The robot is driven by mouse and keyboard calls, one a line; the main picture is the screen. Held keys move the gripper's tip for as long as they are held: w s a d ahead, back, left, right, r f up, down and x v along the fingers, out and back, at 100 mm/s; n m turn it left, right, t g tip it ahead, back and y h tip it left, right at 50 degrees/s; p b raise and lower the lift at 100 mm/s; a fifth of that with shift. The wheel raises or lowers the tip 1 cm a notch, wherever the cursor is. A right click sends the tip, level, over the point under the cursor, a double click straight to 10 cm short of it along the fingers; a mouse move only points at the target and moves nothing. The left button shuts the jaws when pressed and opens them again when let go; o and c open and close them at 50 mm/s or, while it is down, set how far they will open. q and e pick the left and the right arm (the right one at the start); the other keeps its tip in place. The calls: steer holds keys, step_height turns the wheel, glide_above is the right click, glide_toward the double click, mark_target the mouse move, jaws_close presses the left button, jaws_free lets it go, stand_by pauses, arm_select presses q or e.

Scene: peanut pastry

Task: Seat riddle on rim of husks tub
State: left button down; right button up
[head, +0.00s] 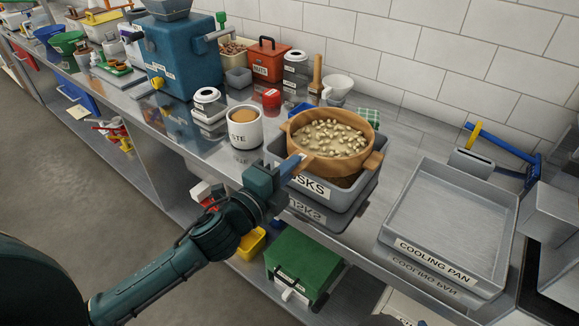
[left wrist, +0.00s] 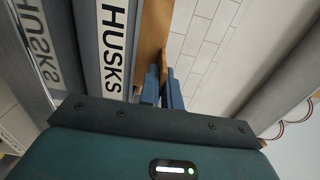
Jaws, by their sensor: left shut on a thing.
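The riddle (head: 337,158) is a round wooden sieve with side handles, full of pale peanuts. It is over the grey husks tub (head: 356,195), roughly level, with part of the tub's inside showing below it. I cannot tell whether it touches the tub's rim. My left gripper (head: 292,165) is shut on the riddle's handle at the near left side. In the left wrist view the fingers (left wrist: 161,84) close on the wooden handle, beside the husks tub's labelled wall (left wrist: 88,45). My right gripper is not in view.
An empty cooling pan (head: 448,220) lies right of the tub. A white cup of paste (head: 244,132) stands to the left, with a blue machine (head: 183,60) farther left. Jars, a red nuts box (head: 267,62) and a white funnel-like cup (head: 338,85) stand behind.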

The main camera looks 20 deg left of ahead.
arm_select(q)
steer(key=c, duration=1.6)
jaws_free()
steer(key=shift+o, duration=1)
steer(key=shift+f, duration=0.15)
steer(key=o, duration=0.4)
steer(key=shift+o, duration=0.2)
steer(key=v, duration=0.7)
